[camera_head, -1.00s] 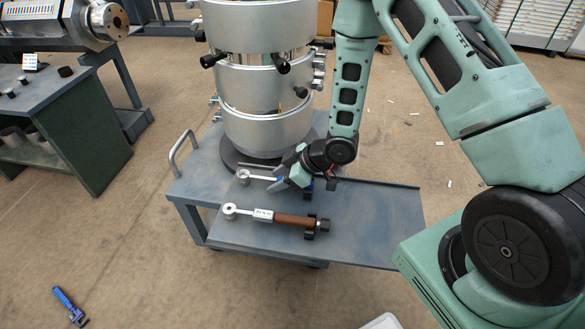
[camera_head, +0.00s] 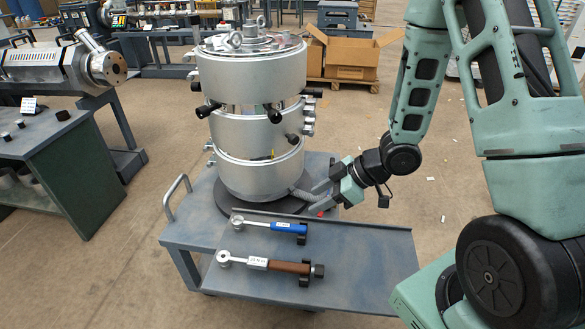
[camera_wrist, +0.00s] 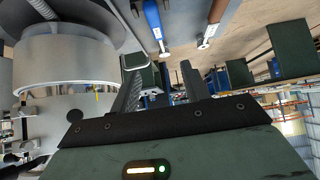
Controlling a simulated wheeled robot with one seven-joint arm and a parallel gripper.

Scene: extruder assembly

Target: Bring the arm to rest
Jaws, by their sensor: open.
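My gripper (camera_head: 313,196) is open and empty in the head view. It is just right of the lower part of the silver cylinder stack (camera_head: 262,176), above the back of the cart. Its two dark fingers (camera_wrist: 160,88) stand apart in the wrist view with nothing between them. A blue-handled wrench (camera_head: 288,227) lies on the cart's tray, below and left of the gripper and apart from it. It also shows in the wrist view (camera_wrist: 153,18). A brown-handled wrench (camera_head: 289,266) lies in front of the blue one, and it shows in the wrist view too (camera_wrist: 217,12).
The grey-blue cart (camera_head: 365,275) carries the stack and the wrenches. A green workbench (camera_head: 75,170) and a metal barrel (camera_head: 60,64) stand at the left. Cardboard boxes (camera_head: 350,58) are behind. The floor right of the cart is mostly clear, with small scraps.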

